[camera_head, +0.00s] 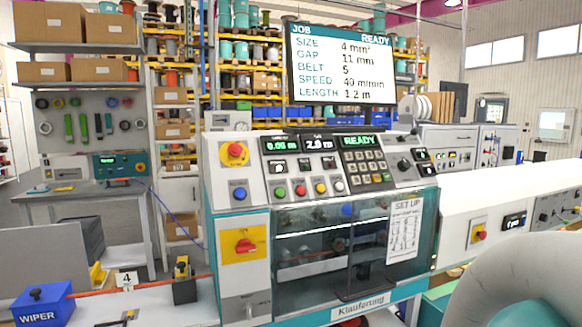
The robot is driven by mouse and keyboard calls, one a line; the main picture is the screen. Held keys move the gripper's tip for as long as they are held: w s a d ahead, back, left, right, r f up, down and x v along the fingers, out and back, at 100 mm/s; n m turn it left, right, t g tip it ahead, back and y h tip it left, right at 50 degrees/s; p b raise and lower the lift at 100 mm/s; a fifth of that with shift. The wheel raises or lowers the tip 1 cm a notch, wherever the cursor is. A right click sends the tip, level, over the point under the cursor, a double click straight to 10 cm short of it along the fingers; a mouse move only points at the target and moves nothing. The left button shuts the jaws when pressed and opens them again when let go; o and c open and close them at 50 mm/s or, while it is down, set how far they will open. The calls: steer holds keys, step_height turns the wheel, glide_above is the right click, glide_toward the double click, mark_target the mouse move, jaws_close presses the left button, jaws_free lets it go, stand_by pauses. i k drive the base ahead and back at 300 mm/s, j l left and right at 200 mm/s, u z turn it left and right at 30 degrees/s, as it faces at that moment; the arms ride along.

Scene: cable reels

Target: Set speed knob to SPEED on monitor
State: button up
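The monitor (341,64) hangs above the machine and shows a JOB list marked READY, with the line SPEED 40 m/min. The teal and white machine (236,200) carries a sloped control panel. A black rotary knob (404,163) sits on the panel right of the keypad; its label and pointer are too small to read. Another dark knob (543,217) shows on the white unit at the right, also unreadable. My gripper is not in view.
A red and yellow stop button (235,151), coloured push buttons and a keypad (366,166) crowd the panel. A red and yellow switch (245,246) is below. A blue WIPER box (41,303) stands lower left. A large grey curved shape fills the lower right corner.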

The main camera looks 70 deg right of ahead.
mark_target(404, 165)
steer(key=z, duration=2.35)
